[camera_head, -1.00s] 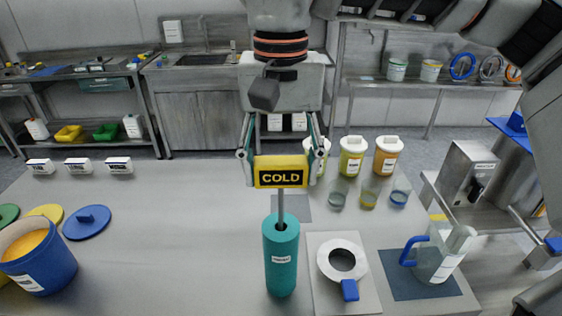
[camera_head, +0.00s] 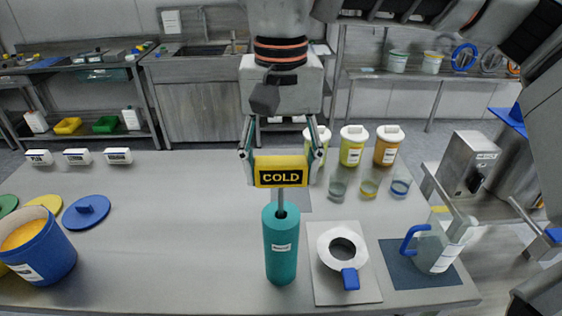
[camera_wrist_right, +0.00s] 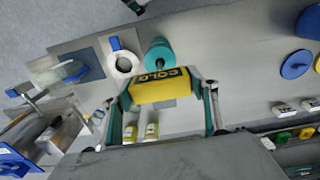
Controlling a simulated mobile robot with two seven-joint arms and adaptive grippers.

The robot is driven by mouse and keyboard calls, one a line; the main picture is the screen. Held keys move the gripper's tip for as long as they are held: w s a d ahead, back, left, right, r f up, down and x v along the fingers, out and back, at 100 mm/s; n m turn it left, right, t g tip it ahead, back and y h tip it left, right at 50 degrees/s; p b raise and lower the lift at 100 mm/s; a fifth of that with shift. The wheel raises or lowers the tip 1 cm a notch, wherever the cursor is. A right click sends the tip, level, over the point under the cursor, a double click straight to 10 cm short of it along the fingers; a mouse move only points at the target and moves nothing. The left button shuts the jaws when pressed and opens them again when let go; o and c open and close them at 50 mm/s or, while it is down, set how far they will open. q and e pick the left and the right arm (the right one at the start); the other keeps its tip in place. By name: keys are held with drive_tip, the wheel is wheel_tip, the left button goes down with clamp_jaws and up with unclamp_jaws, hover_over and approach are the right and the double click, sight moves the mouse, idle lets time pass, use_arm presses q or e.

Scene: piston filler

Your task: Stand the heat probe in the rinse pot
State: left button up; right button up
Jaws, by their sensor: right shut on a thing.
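The heat probe has a yellow block head (camera_head: 280,171) marked COLD and a thin metal stem. My right gripper (camera_head: 281,160) is shut on the head, which also shows between the fingers in the right wrist view (camera_wrist_right: 161,87). The stem runs straight down into the opening of an upright teal cylinder (camera_head: 281,247), which looks like the rinse pot; its label is too small to read. The head is still above the rim, with a short length of bare stem showing. The stem's lower end is hidden inside. My left gripper is not in view.
Right of the cylinder are a white ring with a blue tab (camera_head: 343,250) on a pale board and a clear jug (camera_head: 438,245) on a dark mat. Behind stand lidded jars (camera_head: 353,146) and small glasses (camera_head: 370,184). A blue tub (camera_head: 40,252) is at left; the middle-left table is clear.

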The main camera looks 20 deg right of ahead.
sight(281, 201)
drive_tip(key=shift+f+b, duration=0.45)
drive_tip(key=shift+f, duration=0.75)
drive_tip(key=shift+f+b, duration=0.7)
drive_tip(key=shift+f, duration=1)
drive_tip(key=shift+f+b, duration=0.35)
drive_tip(key=shift+f, duration=0.4)
drive_tip(key=o, duration=1.2)
wheel_tip(281, 201, up, 12)
drive_tip(key=shift+r, duration=0.1)
